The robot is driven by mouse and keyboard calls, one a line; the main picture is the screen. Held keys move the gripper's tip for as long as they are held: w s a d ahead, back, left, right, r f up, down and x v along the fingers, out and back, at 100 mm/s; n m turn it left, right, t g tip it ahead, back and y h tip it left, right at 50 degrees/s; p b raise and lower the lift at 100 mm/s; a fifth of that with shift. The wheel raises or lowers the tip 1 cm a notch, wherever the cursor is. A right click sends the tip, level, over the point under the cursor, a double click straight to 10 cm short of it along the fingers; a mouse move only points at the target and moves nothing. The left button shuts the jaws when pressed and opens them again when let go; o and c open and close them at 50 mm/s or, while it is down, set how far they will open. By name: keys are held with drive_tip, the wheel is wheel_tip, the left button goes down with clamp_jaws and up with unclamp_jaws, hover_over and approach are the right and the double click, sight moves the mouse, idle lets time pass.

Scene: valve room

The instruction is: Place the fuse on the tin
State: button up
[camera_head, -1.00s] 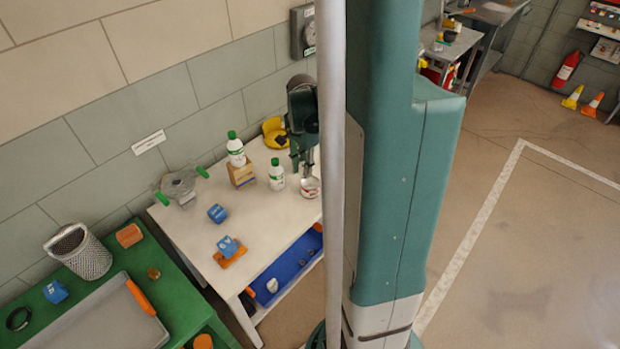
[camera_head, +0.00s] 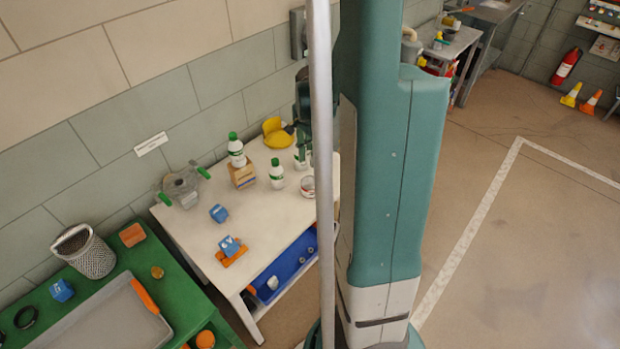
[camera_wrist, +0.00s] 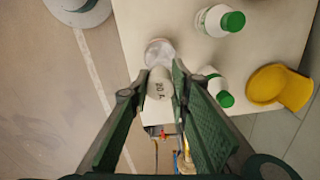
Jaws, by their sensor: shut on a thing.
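The fuse (camera_wrist: 159,86) is a white cylinder with dark lettering, between the two dark green fingers of my gripper (camera_wrist: 158,78) in the wrist view. My gripper is shut on it. The tin (camera_wrist: 159,49) lies just beyond the fuse's far end in that view; I cannot tell whether they touch. In the head view the tin (camera_head: 308,187) stands near the white table's right side, with a pale top and reddish label. The fuse and fingertips are hidden there behind my own pole and column.
Another bottle (camera_head: 236,150) stands on a wooden block (camera_head: 242,176).

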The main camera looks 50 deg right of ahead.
drive_tip(key=shift+f+b, duration=0.3)
drive_tip(key=shift+f, duration=2.25)
drive_tip(key=shift+f, duration=0.1)
drive_tip(key=shift+f+b, duration=0.35)
drive_tip(key=shift+f, duration=1.6)
drive_tip(key=shift+f, duration=0.2)
drive_tip(key=o, duration=0.9)
drive_tip(key=shift+r, duration=0.2)
drive_tip(key=shift+r+p, duration=0.85)
drive_tip(key=shift+r, duration=5.15)
